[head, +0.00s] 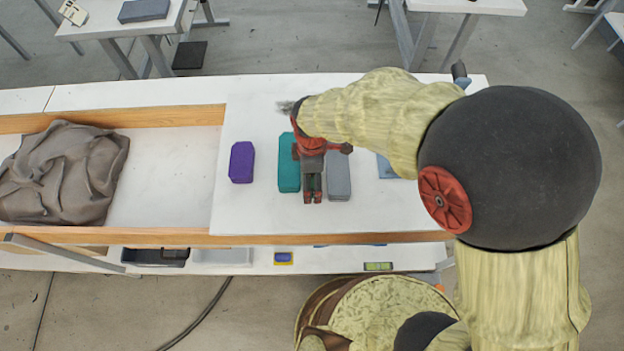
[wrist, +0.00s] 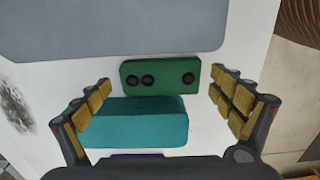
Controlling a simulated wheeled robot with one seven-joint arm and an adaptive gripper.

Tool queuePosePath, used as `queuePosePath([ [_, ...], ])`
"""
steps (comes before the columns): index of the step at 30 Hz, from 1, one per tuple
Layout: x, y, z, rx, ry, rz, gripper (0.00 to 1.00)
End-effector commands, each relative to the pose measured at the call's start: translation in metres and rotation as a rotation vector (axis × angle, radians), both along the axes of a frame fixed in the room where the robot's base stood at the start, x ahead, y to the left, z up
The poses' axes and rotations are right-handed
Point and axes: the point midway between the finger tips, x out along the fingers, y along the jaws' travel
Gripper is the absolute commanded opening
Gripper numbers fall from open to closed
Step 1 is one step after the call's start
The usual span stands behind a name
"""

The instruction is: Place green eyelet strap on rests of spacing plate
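The green eyelet strap (wrist: 168,79) lies on the white table top in the wrist view, between a teal block and a grey block. My gripper (wrist: 160,84) is open, with one finger beyond each end of the strap; no contact shows. In the head view my gripper (head: 312,196) points down between the teal and grey blocks and hides the strap. I cannot tell for certain which piece is the spacing plate; a pale blue piece (head: 386,167) is partly hidden behind my arm.
A teal block (head: 288,165), a grey block (head: 339,180) and a purple block (head: 241,162) stand close by on the table. A crumpled grey-brown cloth (head: 65,175) fills the left of the wood-edged recess. The table's front edge (head: 330,238) is near. Bare table lies left of the purple block.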

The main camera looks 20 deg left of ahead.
Motion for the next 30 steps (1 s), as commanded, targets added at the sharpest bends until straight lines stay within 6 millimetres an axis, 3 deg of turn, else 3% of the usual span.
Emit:
queuePosePath([
  [19,0.000,0.000,0.000,0.000,0.001,0.000,0.54],
  [30,0.000,0.000,0.010,0.000,0.000,0.000,0.53],
])
